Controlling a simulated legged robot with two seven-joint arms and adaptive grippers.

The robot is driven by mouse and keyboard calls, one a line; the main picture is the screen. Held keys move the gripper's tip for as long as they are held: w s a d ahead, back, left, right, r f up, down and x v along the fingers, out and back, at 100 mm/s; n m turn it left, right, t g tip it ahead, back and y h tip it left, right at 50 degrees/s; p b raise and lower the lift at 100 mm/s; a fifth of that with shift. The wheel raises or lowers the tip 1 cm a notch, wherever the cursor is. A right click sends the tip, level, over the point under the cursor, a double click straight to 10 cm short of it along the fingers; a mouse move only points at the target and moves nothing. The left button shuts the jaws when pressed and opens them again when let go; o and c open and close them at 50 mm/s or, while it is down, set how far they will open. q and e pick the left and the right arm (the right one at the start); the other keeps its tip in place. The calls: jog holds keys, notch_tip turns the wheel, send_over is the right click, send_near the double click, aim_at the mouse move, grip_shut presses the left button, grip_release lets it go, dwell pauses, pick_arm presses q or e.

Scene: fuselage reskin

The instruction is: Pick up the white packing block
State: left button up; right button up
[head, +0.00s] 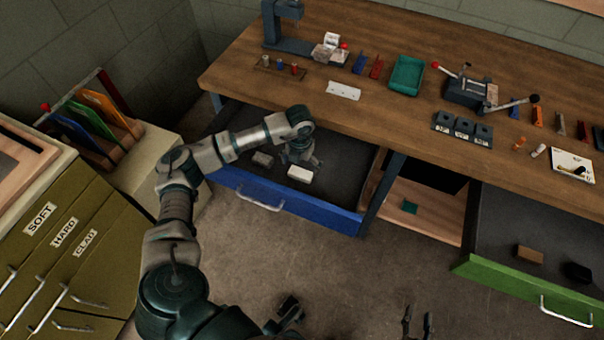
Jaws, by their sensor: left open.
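The white packing block (300,174) lies in the open blue drawer (285,199), towards its front. My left gripper (304,160) is inside the drawer area, pointing down just behind and above the white block. It is open; whether its fingers touch the block cannot be told from this angle. A greyer block (263,159) lies in the same drawer, to the left of the white one. My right gripper (418,322) shows at the bottom edge, its two fingers apart, empty, and far from the drawer.
The wooden workbench (385,95) overhangs the drawer's back. An open green drawer (530,297) at right holds a brown block (529,254) and a black block (578,272). An olive cabinet (75,235) stands at left.

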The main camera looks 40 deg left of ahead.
aim_at(301, 172)
pick_arm(q)
notch_tip(301, 172, down, 3)
jog(key=shift+d+f+b, duration=0.1)
jog(key=shift+b, duration=0.25)
jog(key=shift+f, duration=0.2)
jog(key=shift+c, duration=0.8)
jog(key=c, duration=0.8)
pick_arm(e)
jog(key=shift+w+a+r+t+y, duration=0.2)
jog(key=shift+w+r+t, duration=0.2)
jog(key=shift+r+t, duration=0.15)
jog(key=shift+w+a+r+t+y, duration=0.2)
jog(key=shift+w+r+t, duration=0.2)
jog(key=shift+r+t, duration=0.1)
pick_arm(q)
jog(key=shift+c, duration=0.2)
